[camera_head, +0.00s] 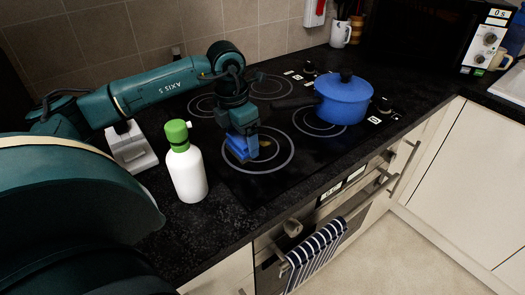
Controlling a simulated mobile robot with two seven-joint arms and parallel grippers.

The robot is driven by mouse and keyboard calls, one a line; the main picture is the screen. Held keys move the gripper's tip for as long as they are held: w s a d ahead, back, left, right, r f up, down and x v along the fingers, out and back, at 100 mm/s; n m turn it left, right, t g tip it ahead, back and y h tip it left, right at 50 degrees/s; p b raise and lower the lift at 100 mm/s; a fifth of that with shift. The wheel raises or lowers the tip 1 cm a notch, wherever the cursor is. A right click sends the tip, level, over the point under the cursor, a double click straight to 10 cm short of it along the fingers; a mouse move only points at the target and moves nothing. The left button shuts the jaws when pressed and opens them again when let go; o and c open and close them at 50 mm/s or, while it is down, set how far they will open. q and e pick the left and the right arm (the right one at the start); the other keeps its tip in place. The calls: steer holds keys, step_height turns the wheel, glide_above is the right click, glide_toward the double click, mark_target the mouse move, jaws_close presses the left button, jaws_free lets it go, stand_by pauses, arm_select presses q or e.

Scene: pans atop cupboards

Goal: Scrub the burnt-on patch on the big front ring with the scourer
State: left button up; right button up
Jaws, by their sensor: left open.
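The big front ring (271,168) is a pale double circle on the black glass hob. A small brownish-yellow patch (264,143) shows inside it, just right of my left gripper. My left gripper (243,155) points down over the left part of this ring and is open. Bright blue parts show at its lower end; I cannot tell whether they are its fingers or a scourer, and no other scourer is clear to see. The gripper hides part of the ring. My right gripper is not in view.
A white bottle with a green cap (187,172) stands left of the hob, close to my left arm. A blue lidded pan (343,99) sits on the right ring, its dark handle pointing left. A striped towel (315,254) hangs on the oven handle. A white mug (340,34) stands behind.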

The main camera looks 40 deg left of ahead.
arm_select(q)
steer(key=shift+f+b, duration=0.55)
steer(key=shift+f, duration=0.1)
steer(key=shift+c, duration=0.5)
steer(key=c, duration=0.7)
steer(key=shift+r+p, duration=1.8)
steer(key=shift+r, duration=0.75)
steer(key=shift+c, duration=0.5)
